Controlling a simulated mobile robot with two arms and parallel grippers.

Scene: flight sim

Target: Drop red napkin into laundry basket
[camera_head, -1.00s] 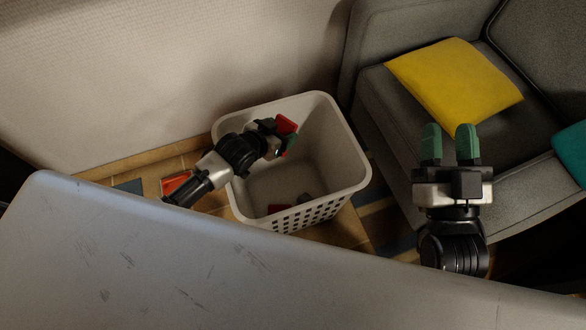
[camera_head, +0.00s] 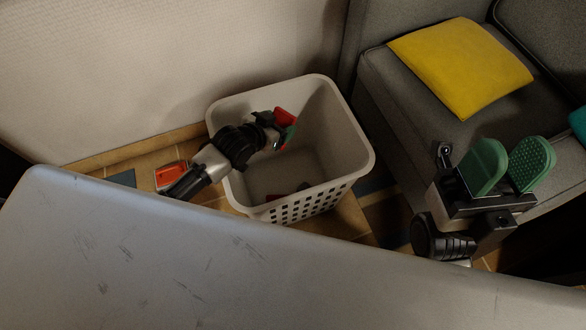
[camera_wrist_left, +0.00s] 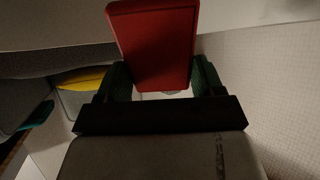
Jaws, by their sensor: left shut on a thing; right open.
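The red napkin (camera_wrist_left: 155,45) is a flat red piece held between the green fingers of my left gripper (camera_wrist_left: 158,82) in the left wrist view. In the head view, the red napkin (camera_head: 285,116) shows at the tip of my left gripper (camera_head: 283,130), which is shut on it over the opening of the laundry basket. The white laundry basket (camera_head: 343,165) stands on the floor with holes in its side. Small red and dark items lie at its bottom, partly in shadow. My right gripper (camera_head: 508,165) is open and empty at the right, in front of the sofa.
A grey sofa (camera_head: 385,82) with a yellow cushion (camera_head: 460,66) stands at the right. A pale tabletop (camera_head: 130,250) fills the front. Another red item (camera_head: 170,176) lies on the floor left of the basket. A pale wall (camera_head: 150,60) is behind.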

